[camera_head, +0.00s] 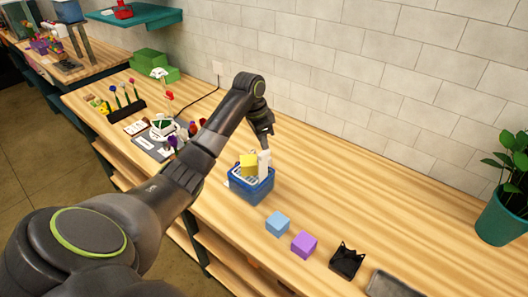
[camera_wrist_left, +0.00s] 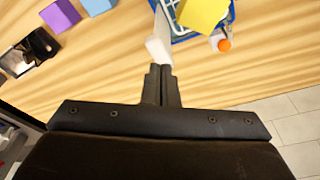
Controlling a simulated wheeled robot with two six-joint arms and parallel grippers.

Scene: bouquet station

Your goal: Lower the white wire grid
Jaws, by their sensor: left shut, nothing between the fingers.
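A blue box (camera_head: 250,193) stands on the wooden table in the head view. What looks like the white wire grid (camera_head: 239,179) shows at its top, partly hidden by a yellow block (camera_head: 249,166). A white upright piece (camera_head: 264,163) stands at the box's right side; whether it belongs to the grid I cannot tell. My left gripper (camera_head: 268,143) is just above this white piece. In the left wrist view the left gripper (camera_wrist_left: 160,70) is shut and empty, its tips close to the white piece (camera_wrist_left: 158,46); contact is unclear. My right gripper is out of view.
A light blue cube (camera_head: 278,224), a purple cube (camera_head: 304,244) and a black holder (camera_head: 346,260) lie right of the box. Flowers in a rack (camera_head: 124,108) stand at the left. A potted plant (camera_head: 503,213) is at the far right. The table toward the wall is clear.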

